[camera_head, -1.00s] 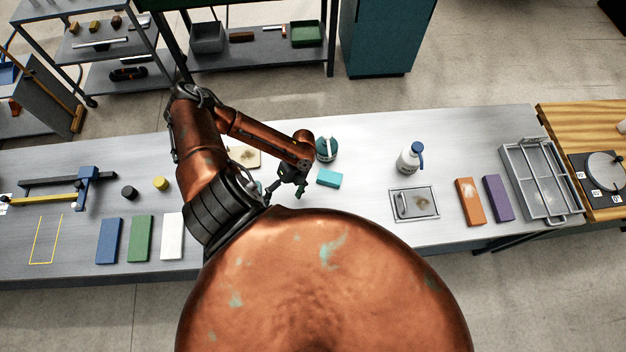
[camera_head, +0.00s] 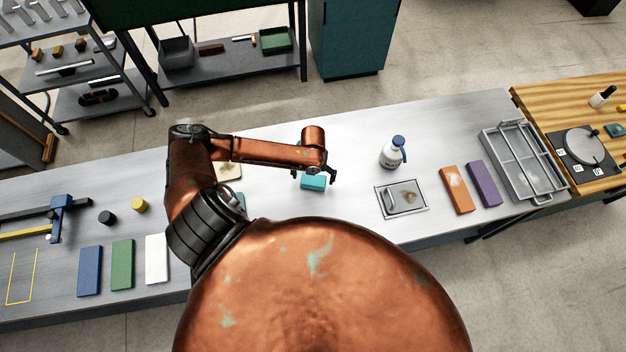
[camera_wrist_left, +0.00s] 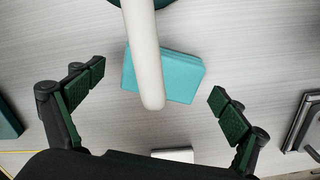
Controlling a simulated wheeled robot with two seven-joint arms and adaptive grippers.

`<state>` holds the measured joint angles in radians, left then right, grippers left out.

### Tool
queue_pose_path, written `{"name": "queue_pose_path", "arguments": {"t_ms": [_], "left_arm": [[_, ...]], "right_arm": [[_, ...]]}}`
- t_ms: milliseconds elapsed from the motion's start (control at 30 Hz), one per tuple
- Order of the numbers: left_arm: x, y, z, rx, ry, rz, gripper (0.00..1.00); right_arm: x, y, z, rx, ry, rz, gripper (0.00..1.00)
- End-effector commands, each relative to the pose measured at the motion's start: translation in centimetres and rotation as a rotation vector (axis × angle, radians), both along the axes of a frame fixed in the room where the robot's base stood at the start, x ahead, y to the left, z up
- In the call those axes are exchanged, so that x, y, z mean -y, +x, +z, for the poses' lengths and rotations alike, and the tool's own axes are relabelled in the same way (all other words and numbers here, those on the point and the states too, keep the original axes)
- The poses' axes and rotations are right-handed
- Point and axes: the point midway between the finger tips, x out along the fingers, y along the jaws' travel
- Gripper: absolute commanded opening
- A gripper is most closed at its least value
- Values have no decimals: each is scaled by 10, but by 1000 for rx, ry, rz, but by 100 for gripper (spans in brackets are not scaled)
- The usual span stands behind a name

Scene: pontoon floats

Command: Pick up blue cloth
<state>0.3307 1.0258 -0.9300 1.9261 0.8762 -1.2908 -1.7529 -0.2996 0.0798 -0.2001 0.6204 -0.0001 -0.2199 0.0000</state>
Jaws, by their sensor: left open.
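A flat blue piece (camera_head: 89,271), which looks like a folded cloth, lies at the front left of the metal bench beside green and white ones. My left gripper (camera_head: 315,177) is far to its right, open, above a teal block (camera_head: 313,183) on the bench. In the left wrist view the teal block (camera_wrist_left: 183,78) lies between and beyond the open fingers (camera_wrist_left: 157,90). A pale rod-like handle crosses in front of it and hides part of it. I cannot tell whether the fingers touch the block. My right gripper is not in view.
A green piece (camera_head: 122,264) and a white piece (camera_head: 156,259) lie right of the blue one. A white bottle (camera_head: 391,153), a metal tray (camera_head: 418,207), orange (camera_head: 457,190) and purple (camera_head: 485,184) pieces and a wire rack (camera_head: 540,185) stand to the right. Bench is clear around the gripper's right.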

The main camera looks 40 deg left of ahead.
Motion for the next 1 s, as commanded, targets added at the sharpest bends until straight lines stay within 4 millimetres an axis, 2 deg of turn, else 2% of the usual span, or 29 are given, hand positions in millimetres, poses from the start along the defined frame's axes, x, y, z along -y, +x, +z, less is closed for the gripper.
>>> {"name": "queue_pose_path", "arguments": {"t_ms": [133, 367, 1000], "left_arm": [[0, 1, -12, 1, 0, -1, 93], [0, 0, -13, 1, 0, -1, 93], [0, 0, -12, 1, 0, 0, 49]], "right_arm": [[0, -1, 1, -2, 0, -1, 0], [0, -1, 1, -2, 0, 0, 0], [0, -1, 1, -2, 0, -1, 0]]}}
